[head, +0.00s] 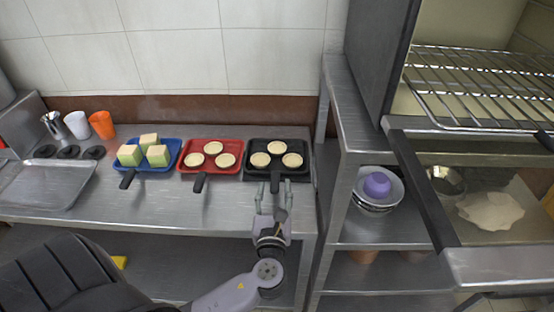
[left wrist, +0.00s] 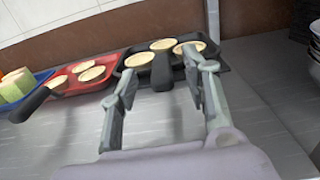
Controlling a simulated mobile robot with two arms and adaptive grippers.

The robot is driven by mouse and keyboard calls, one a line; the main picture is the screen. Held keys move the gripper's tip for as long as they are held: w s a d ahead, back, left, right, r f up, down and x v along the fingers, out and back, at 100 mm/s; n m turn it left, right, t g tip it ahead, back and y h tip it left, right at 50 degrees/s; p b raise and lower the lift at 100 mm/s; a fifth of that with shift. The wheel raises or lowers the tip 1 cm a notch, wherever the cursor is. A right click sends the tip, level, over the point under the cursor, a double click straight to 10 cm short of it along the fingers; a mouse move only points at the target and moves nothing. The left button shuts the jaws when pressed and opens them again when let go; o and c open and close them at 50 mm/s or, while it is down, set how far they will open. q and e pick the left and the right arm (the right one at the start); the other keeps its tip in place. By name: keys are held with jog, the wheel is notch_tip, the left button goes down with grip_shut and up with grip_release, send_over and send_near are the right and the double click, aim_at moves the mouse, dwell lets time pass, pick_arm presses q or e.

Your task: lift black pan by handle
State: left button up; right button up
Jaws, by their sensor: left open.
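The black pan (head: 277,146) sits flat at the right end of the metal counter and holds three round, pale pieces. Its short black handle (head: 275,184) points toward the counter's front edge. My left gripper (head: 273,190) is open at the handle, with a finger to each side. In the left wrist view the handle (left wrist: 162,72) shows between the open fingers, and the pan (left wrist: 138,83) lies beyond them. I cannot tell whether either finger touches the handle. My right gripper does not show.
A red pan (head: 211,141) with round pieces and a blue pan (head: 172,144) with green-sided blocks stand to the left. A metal tray (head: 45,184) and cups lie farther left. A steel shelf (head: 345,135) and an open oven door (head: 420,185) stand to the right.

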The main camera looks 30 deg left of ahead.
aim_at(275, 175)
pick_arm(q)
jog(key=shift+p+x, duration=0.6)
jog(key=shift+x, duration=2.45)
jog(key=shift+c, duration=0.3)
grip_shut()
